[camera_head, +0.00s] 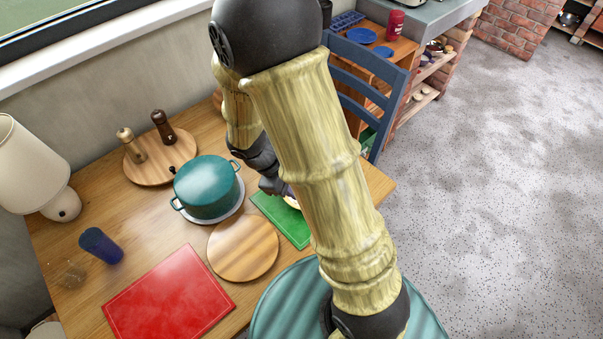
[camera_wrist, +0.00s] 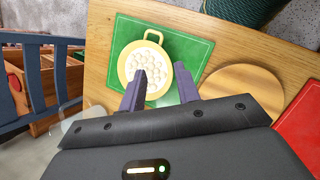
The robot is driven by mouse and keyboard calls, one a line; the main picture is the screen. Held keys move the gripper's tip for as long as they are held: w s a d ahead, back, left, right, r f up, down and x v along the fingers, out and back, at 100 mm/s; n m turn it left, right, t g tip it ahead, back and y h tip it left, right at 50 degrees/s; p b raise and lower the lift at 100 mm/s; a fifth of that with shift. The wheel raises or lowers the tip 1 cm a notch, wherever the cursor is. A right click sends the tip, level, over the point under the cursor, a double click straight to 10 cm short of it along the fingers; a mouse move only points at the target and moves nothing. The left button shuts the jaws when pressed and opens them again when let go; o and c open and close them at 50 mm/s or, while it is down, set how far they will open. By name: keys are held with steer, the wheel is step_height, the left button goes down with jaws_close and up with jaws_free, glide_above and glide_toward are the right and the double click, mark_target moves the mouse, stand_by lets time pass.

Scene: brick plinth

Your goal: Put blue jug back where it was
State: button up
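A dark blue vessel (camera_head: 101,246) stands on the left part of the wooden table in the head view. It is the only thing there that looks like the blue jug, and I see no handle on it. It does not show in the wrist view. My gripper (camera_wrist: 160,86) is open and empty in the wrist view. Its fingers are over a round yellow-rimmed dish with a loop handle (camera_wrist: 152,62), which has pale round shapes in it. The dish lies on a green board (camera_wrist: 192,49). In the head view my arm hides most of the dish.
A teal pot (camera_head: 208,188), a round wooden board (camera_head: 243,248), a red board (camera_head: 168,297), a lamp (camera_head: 30,165) and a tray with two mills (camera_head: 160,168) crowd the table. A blue chair (camera_head: 368,70) stands at the far edge.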

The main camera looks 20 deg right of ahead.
steer(key=s+r+m+t+y, duration=0.3)
steer(key=r+m+y, duration=0.2)
steer(key=r+m, duration=0.3)
steer(key=shift+s+d+r+m, duration=0.2)
steer(key=shift+s+r+m, duration=0.15)
steer(key=shift+m, duration=0.65)
steer(key=shift+r+p, duration=0.95)
steer(key=shift+p, duration=0.05)
